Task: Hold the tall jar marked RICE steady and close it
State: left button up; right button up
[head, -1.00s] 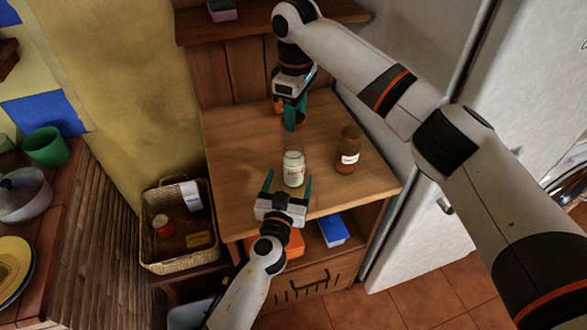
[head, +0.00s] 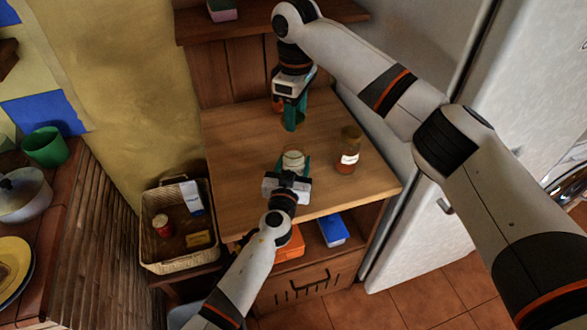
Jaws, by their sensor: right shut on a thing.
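The tall jar (head: 293,158) with pale contents stands upright on the wooden counter. My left gripper (head: 294,166) comes from the front, with one teal finger on each side of the jar, and looks shut on it. The gripper hides the jar's lower part and label, so RICE cannot be read. My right gripper (head: 294,121) is above and behind the jar, pointing down and shut. An orange-brown thing (head: 278,104), which looks like the lid, shows beside its fingers, mostly hidden by them. The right gripper is apart from the jar.
A brown jar (head: 347,152) with a white label stands close to the right on the counter (head: 240,150). A wicker basket (head: 180,264) holding small items is lower left. A fridge is at the right. The counter's left side is clear.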

pick_arm(q)
jog(key=c, duration=0.7)
pick_arm(e)
send_over(296, 147)
jog(key=shift+f, duration=2.5)
jog(key=shift+f, duration=0.1)
jog(key=shift+f, duration=0.8)
jog(key=shift+f, duration=0.55)
